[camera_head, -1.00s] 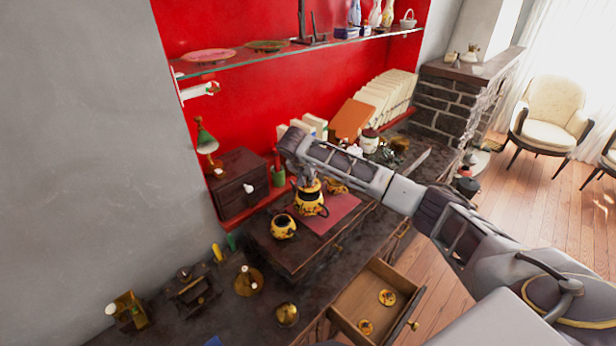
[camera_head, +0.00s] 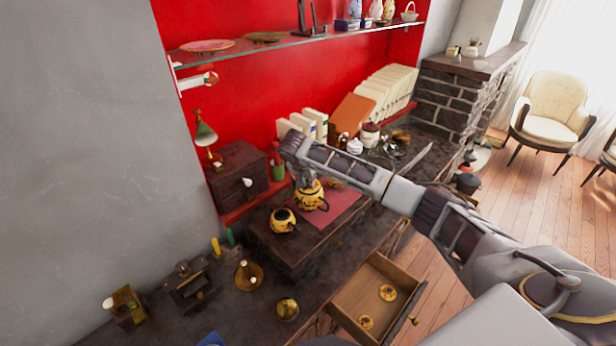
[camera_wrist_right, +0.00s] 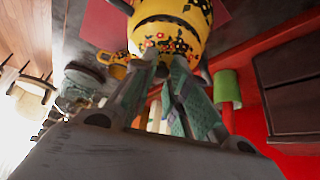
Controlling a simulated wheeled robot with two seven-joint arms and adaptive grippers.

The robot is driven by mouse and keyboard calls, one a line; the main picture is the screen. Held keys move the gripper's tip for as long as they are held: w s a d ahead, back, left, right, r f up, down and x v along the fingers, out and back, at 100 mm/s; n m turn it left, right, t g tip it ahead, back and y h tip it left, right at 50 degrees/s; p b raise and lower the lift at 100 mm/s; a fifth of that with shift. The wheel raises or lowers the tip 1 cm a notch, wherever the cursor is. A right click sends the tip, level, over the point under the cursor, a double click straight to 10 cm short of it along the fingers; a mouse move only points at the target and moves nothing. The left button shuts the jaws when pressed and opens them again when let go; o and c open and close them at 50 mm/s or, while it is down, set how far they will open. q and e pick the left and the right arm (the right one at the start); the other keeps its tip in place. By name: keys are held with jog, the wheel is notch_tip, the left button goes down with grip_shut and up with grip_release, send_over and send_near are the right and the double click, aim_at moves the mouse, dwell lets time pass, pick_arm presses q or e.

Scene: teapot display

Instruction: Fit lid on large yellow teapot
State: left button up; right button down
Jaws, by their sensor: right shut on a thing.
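The large yellow teapot (camera_head: 311,198), with a dark floral pattern, stands on a red mat (camera_head: 346,203) on the dark raised stand. My right gripper (camera_head: 304,182) is directly above its top. In the right wrist view, the teapot (camera_wrist_right: 172,12) fills the top centre. There the right gripper (camera_wrist_right: 165,62) is shut at the patterned yellow lid (camera_wrist_right: 163,44), which is at the teapot's mouth. The fingers hide the knob, and I cannot tell whether the lid is fully seated. My left gripper is not in view.
An open yellow pot (camera_head: 283,221) stands left of the large teapot. Another yellow pot is partly hidden behind my arm. An open drawer (camera_head: 362,290) holds two patterned yellow lids. A dark small cabinet (camera_head: 236,177), a green-shaded lamp (camera_head: 205,135) and brass objects stand around the stand.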

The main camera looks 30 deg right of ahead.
jog(key=shift+f, duration=0.2)
dwell(0.7)
jog(key=c, duration=1.3)
grip_release()
jog(key=shift+v, duration=6)
jog(key=shift+a+f, duration=0.15)
